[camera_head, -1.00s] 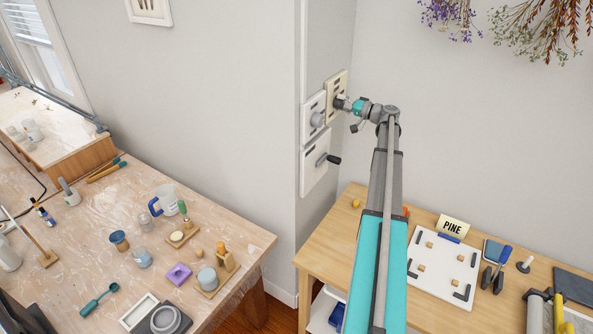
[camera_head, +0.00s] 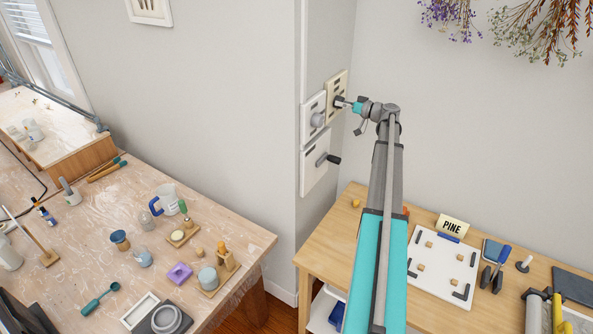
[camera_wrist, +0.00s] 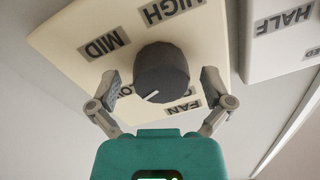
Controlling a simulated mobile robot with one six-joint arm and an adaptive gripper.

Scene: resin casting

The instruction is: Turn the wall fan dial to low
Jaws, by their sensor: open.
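The fan plate (camera_head: 336,85) is a cream panel on the wall, left of my arm in the head view. In the wrist view this plate (camera_wrist: 84,22) carries HIGH, MID, LOW and FAN labels, seen upside down. Its round dark dial (camera_wrist: 162,72) has a white pointer line aimed down-left, near the partly hidden LOW label (camera_wrist: 130,90). My gripper (camera_wrist: 160,80) is open, with one finger on each side of the dial and visible gaps between. In the head view my gripper (camera_head: 347,104) is right in front of the plate.
A white plate with a grey knob (camera_head: 317,119) is just left of the fan plate, and a white plate with a dark lever (camera_head: 314,170) is below. In the wrist view a neighbouring plate marked HALF (camera_wrist: 283,20) is close on the right. Wooden tables stand below.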

